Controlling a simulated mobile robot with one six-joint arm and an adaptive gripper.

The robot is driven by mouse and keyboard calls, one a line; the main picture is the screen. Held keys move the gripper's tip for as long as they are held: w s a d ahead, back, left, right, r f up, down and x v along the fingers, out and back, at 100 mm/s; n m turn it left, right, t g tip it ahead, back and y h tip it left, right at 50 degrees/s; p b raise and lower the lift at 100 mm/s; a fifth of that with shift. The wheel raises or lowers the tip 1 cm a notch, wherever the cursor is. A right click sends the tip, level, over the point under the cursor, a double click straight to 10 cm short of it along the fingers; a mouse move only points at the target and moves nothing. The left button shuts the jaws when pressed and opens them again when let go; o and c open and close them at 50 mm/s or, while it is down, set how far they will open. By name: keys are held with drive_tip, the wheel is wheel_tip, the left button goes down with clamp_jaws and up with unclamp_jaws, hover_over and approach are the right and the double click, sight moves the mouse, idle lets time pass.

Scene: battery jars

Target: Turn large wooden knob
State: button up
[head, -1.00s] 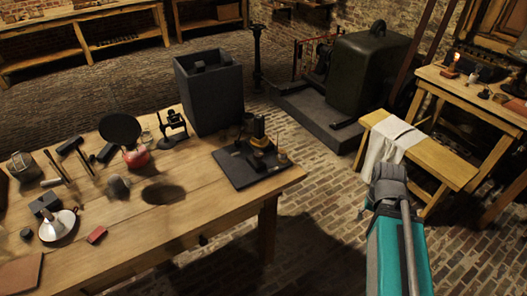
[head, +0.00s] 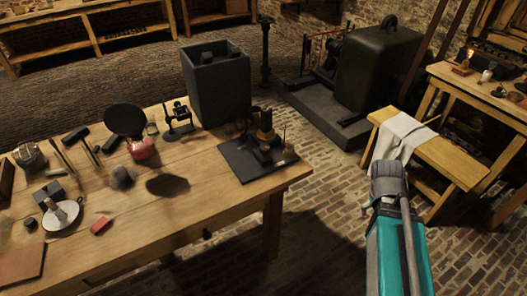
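A dark square base board (head: 232,158) lies at the right end of the wooden table. A small upright device (head: 265,138) stands on it, with a dark post and brown, wood-coloured round parts at its foot. These may include the large wooden knob, but they are too small to tell for certain. My teal and grey arm (head: 388,245) rises from the bottom edge, right of the table and apart from it. No gripper fingers show in the head view, and nothing of mine touches the device.
A tall dark open box (head: 217,95) stands at the table's back edge. Hammers, a red-based dark disc and a white dish (head: 62,214) occupy the left of the table (head: 190,225). A bench (head: 450,160) with a cloth stands right. Brick floor lies open between table and bench.

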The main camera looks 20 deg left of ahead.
drive_tip(key=w+a+f+n+t+h+b, duration=0.3)
drive_tip(key=w+a+n+b, duration=0.15)
drive_tip(key=a+n, duration=0.3)
drive_tip(key=n+t+y+b, duration=0.4)
drive_tip(key=n+t+b, duration=0.9)
drive_tip(key=n, duration=1.2)
approach(263, 152)
drive_tip(key=shift+s+d+f+t+p, duration=0.4)
drive_tip(key=shift+s+d+f+p, duration=0.05)
drive_tip(key=shift+s+d+f, duration=0.15)
drive_tip(key=shift+s+a+r+n+y, duration=0.15)
drive_tip(key=shift+s+a+n+y, duration=0.05)
drive_tip(key=shift+a+n+y, duration=0.2)
drive_tip(key=shift+w, duration=0.1)
drive_tip(key=w, duration=1.3)
drive_tip(key=shift+w, duration=0.35)
